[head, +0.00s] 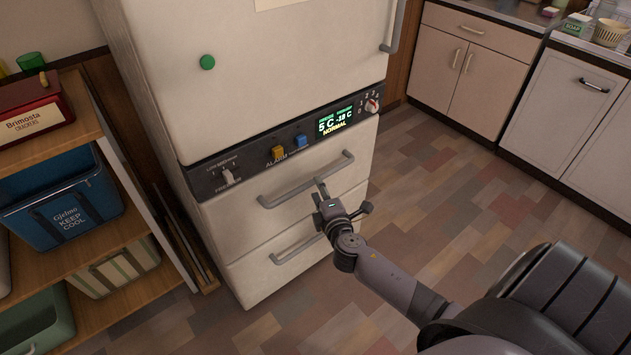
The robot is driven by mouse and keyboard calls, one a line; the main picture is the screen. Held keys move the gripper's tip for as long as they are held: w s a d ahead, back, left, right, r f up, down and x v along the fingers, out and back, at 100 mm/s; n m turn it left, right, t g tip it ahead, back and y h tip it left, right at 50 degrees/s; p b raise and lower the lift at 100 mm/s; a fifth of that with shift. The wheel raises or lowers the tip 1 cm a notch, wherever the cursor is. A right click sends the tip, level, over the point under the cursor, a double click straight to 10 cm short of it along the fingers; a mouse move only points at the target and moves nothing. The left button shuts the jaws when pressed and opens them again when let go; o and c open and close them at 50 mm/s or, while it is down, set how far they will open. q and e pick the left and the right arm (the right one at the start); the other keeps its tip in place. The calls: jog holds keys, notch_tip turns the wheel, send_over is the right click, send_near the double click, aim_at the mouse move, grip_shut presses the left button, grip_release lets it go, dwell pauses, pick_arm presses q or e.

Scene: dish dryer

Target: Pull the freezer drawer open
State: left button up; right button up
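The cream fridge-freezer (255,80) stands in the middle of the head view. Below its dark control panel is an upper freezer drawer (235,215) with a grey bar handle (290,191). A lower drawer (253,278) has a similar handle (288,254). Both drawers look closed. My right gripper (342,193) is in front of the upper drawer, near the right part of its handle. Its fingers are spread apart with nothing visible between them. One fingertip overlaps the handle in the picture; I cannot tell whether it touches. My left gripper is not in view.
A wooden shelf (120,240) with a red box (30,113), a blue cooler box (62,208) and other bins stands close on the left. Cream cabinets (465,62) line the back right. The tiled floor (455,195) right of the freezer is clear.

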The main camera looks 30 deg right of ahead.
jog(key=x, duration=0.5)
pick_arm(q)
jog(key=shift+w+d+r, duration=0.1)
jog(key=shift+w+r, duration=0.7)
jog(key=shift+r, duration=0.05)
pick_arm(e)
jog(key=shift+c, duration=0.6)
grip_shut()
jog(key=shift+f, duration=0.1)
